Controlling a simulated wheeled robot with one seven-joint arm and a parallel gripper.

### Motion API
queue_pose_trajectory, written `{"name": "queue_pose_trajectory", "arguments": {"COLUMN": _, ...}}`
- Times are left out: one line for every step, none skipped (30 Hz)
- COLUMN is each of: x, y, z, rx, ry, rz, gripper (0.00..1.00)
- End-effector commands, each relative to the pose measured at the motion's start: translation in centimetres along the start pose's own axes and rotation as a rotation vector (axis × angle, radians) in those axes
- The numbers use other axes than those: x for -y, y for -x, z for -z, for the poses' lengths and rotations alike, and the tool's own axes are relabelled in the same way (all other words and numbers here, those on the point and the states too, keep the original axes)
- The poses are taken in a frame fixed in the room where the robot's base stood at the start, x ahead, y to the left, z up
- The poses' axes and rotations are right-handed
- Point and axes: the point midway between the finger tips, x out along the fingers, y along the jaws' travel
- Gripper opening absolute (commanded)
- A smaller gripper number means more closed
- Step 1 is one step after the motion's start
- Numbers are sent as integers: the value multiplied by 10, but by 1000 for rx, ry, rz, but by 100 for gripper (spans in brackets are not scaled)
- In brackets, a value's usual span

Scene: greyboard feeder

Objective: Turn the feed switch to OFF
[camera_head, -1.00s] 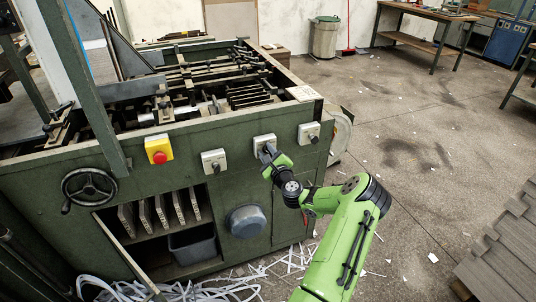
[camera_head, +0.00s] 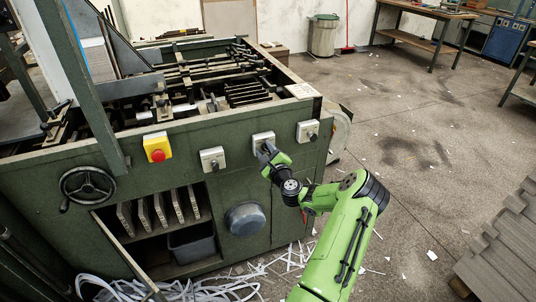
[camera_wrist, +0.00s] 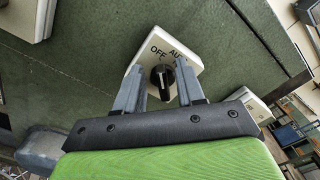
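The switch under my gripper has a pale plate (camera_wrist: 190,62) marked OFF and AUTO and a black knob (camera_wrist: 163,79) with a white mark. I cannot tell for sure which label the mark points at. My gripper (camera_wrist: 160,86) is open, with one finger on each side of the knob and a visible gap to each. In the head view the same plate (camera_head: 264,137) sits on the green machine front, and my gripper (camera_head: 265,150) reaches it from below right, hiding the knob.
A second switch (camera_head: 212,159) is to the left and a third (camera_head: 307,132) to the right on the machine front (camera_head: 180,170). A yellow box with a red button (camera_head: 157,148) and a handwheel (camera_head: 88,187) are farther left. A round grey cover (camera_head: 245,219) is below.

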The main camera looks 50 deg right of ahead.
Motion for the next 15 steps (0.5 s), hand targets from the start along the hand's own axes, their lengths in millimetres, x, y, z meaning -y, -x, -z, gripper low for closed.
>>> {"name": "queue_pose_trajectory", "arguments": {"x": 0, "y": 4, "z": 1, "rx": -1, "ry": 0, "rz": 0, "gripper": 38}}
{"name": "queue_pose_trajectory", "arguments": {"x": 0, "y": 7, "z": 0, "rx": -1, "ry": 0, "rz": -1, "gripper": 38}}
{"name": "queue_pose_trajectory", "arguments": {"x": 0, "y": 14, "z": 1, "rx": -2, "ry": -1, "rz": -1, "gripper": 38}}
{"name": "queue_pose_trajectory", "arguments": {"x": 0, "y": 20, "z": 1, "rx": -3, "ry": -3, "rz": -1, "gripper": 38}}
{"name": "queue_pose_trajectory", "arguments": {"x": 1, "y": 28, "z": 1, "rx": -5, "ry": -3, "rz": -1, "gripper": 38}}
{"name": "queue_pose_trajectory", "arguments": {"x": 0, "y": 38, "z": 2, "rx": -5, "ry": -5, "rz": -2, "gripper": 38}}
{"name": "queue_pose_trajectory", "arguments": {"x": 0, "y": 47, "z": 2, "rx": -5, "ry": -5, "rz": -2, "gripper": 38}}
{"name": "queue_pose_trajectory", "arguments": {"x": 1, "y": 56, "z": 2, "rx": -6, "ry": -6, "rz": -1, "gripper": 38}}
{"name": "queue_pose_trajectory", "arguments": {"x": 0, "y": 68, "z": 2, "rx": -6, "ry": -6, "rz": -3, "gripper": 38}}
{"name": "queue_pose_trajectory", "arguments": {"x": 0, "y": 76, "z": 2, "rx": -6, "ry": -7, "rz": -2, "gripper": 38}}
{"name": "queue_pose_trajectory", "arguments": {"x": 0, "y": 85, "z": 2, "rx": -7, "ry": -7, "rz": 0, "gripper": 38}}
{"name": "queue_pose_trajectory", "arguments": {"x": -1, "y": 97, "z": 2, "rx": -7, "ry": -8, "rz": -2, "gripper": 38}}
{"name": "queue_pose_trajectory", "arguments": {"x": 0, "y": 105, "z": 2, "rx": -7, "ry": -8, "rz": -1, "gripper": 38}}
{"name": "queue_pose_trajectory", "arguments": {"x": 0, "y": 113, "z": 2, "rx": -7, "ry": -9, "rz": 0, "gripper": 38}}
{"name": "queue_pose_trajectory", "arguments": {"x": 0, "y": 123, "z": 2, "rx": -6, "ry": -10, "rz": -1, "gripper": 38}}
